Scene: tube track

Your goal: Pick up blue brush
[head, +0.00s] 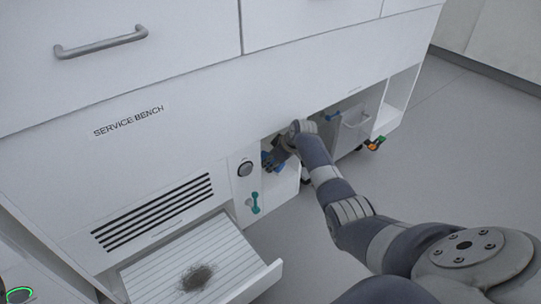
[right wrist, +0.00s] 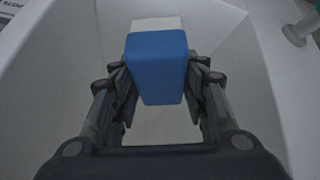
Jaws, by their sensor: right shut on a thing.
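My right gripper (head: 276,158) reaches into an open white compartment low on the service bench. In the right wrist view, its fingers (right wrist: 160,88) are shut on the sides of a blue block-shaped handle, the blue brush (right wrist: 158,58). Only a little of the brush's blue (head: 266,161) shows in the head view beside the gripper. My left gripper is not in view.
White compartment walls (right wrist: 55,75) stand close on both sides of the gripper. A pulled-out slatted drawer (head: 150,277) with a dark dust patch (head: 195,278) is at lower left. A teal handle (head: 255,203) sits on the panel. Open floor (head: 455,160) lies to the right.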

